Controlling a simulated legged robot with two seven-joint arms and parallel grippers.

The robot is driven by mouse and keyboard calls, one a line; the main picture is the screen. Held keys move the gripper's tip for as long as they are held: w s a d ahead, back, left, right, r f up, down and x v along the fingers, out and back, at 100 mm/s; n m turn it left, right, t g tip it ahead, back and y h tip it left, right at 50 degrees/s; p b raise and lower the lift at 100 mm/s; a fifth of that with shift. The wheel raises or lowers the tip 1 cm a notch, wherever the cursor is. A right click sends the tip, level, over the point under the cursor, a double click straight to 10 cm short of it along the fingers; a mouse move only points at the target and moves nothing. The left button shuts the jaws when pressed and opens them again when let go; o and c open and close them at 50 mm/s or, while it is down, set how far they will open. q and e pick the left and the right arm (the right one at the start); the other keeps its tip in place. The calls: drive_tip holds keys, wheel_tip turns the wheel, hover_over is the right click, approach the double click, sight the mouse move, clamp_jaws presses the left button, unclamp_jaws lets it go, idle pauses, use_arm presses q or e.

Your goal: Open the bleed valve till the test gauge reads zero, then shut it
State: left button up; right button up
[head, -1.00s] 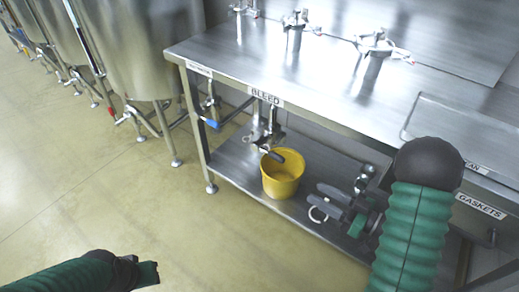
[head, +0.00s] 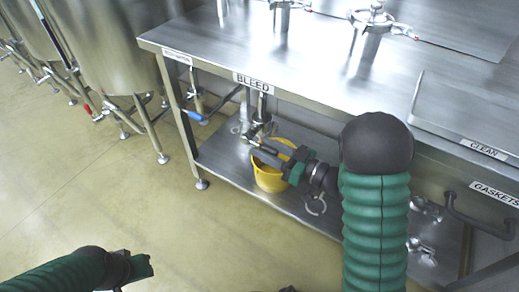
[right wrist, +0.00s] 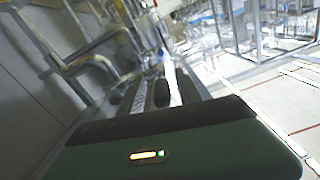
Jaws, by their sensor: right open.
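The bleed valve (head: 262,118) is a metal fitting on a pipe under the table edge, below the BLEED label (head: 252,83). My right gripper (head: 262,152) is open and empty, just below and beside the valve, above the yellow bucket (head: 270,182). Its fingers also show in the right wrist view (right wrist: 168,92), pointing toward blurred metal pipework (right wrist: 85,62). Whether they touch the valve I cannot tell. The valve's handle is hard to make out. My left gripper (head: 145,268) is low at the left, over the floor, far from the valve. I cannot make out a gauge dial.
A steel table with a lower shelf (head: 226,160) fills the middle. A blue-handled valve (head: 193,116) hangs left of the bleed valve. Clamped fittings (head: 371,22) stand on top. Steel tanks (head: 108,45) stand left; the floor in front is clear.

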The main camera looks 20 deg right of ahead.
drive_tip(key=shift+x, duration=1.15)
clamp_jaws()
idle(0.5)
